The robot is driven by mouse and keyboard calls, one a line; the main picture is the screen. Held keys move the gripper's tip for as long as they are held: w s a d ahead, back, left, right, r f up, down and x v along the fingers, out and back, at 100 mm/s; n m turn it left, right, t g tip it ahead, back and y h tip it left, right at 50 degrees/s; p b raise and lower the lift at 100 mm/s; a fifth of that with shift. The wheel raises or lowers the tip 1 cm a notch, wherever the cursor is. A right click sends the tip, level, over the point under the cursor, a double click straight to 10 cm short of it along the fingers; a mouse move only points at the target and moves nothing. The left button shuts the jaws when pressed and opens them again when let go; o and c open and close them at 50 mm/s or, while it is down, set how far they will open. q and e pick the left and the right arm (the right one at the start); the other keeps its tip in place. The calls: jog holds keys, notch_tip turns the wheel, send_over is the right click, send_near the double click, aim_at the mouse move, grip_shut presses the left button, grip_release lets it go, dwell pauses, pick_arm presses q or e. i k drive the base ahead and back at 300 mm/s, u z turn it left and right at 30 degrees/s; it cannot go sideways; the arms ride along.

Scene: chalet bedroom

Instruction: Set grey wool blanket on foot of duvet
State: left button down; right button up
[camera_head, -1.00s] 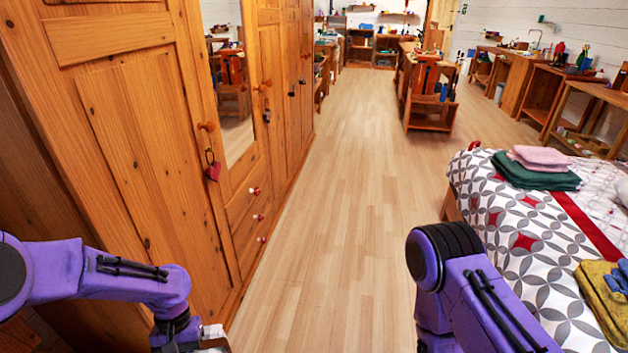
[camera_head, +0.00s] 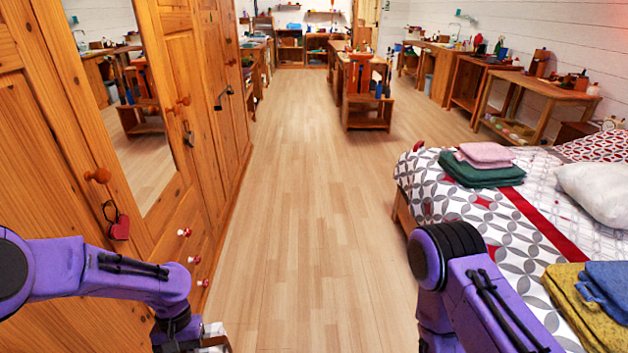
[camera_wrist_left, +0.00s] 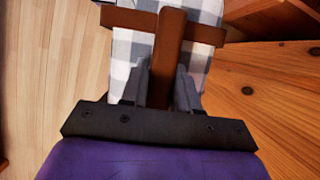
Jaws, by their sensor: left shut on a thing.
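The grey-and-white checked blanket (camera_wrist_left: 205,12) is in the left wrist view, with brown straps crossing over it. My left gripper (camera_wrist_left: 162,78) is shut on the brown strap (camera_wrist_left: 168,50) that runs down the middle. In the head view, my left gripper (camera_head: 190,342) is at the bottom edge, low in front of the wardrobe, with a bit of pale blanket (camera_head: 214,332) beside it. The duvet (camera_head: 515,240) is white with grey circles, red diamonds and a red band. It lies on the bed at the right, well away from the blanket. My right gripper is out of view.
On the duvet lie green (camera_head: 480,172) and pink (camera_head: 486,153) folded cloths, yellow (camera_head: 585,310) and blue (camera_head: 606,285) folded cloths, and a white pillow (camera_head: 598,190). A wooden wardrobe (camera_head: 60,200) lines the left. The floor (camera_head: 310,220) between is clear.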

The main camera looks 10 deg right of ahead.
aim_at(521, 225)
jog(key=i, duration=2.35)
jog(key=z, duration=2.75)
